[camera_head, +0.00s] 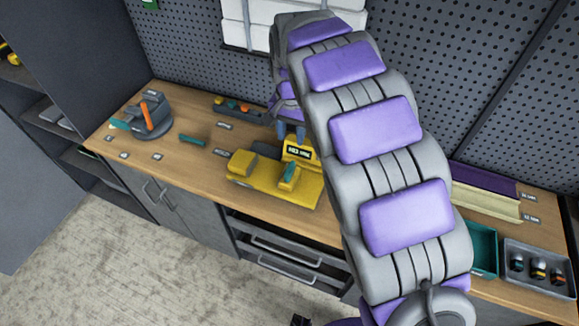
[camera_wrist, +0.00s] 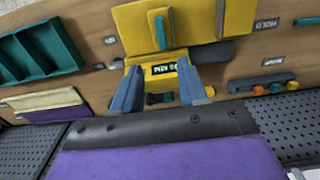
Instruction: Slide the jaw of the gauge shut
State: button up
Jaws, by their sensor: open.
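The yellow gauge (camera_head: 240,180) lies on the wooden bench, with a small dark readout (camera_head: 299,152) at its back. A teal upright handle (camera_head: 288,174) stands on its right part, which looks like the sliding jaw; the handle also shows in the wrist view (camera_wrist: 160,33). The other yellow block (camera_wrist: 225,18) is beside it; any gap between them is hard to make out. My gripper (camera_head: 290,133) is open and empty behind the gauge. In the wrist view its blue-grey fingers (camera_wrist: 160,66) are apart on either side of the readout, short of the handle. My arm hides part of the bench.
A grey turning device (camera_head: 150,117) and a teal bar (camera_head: 192,139) are left on the bench. A knob rack (camera_head: 237,107) is behind the gauge. A teal bin (camera_head: 484,230) and a tray of knobs (camera_head: 512,286) are at right. A pegboard wall (camera_head: 190,45) bounds the back.

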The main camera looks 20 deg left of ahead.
aim_at(290, 167)
notch_tip(290, 167, down, 15)
jog(key=shift+a+r+b, duration=0.1)
jog(key=shift+b, duration=0.8)
jog(key=shift+a, duration=0.15)
jog(key=shift+c, duration=0.4)
grip_shut()
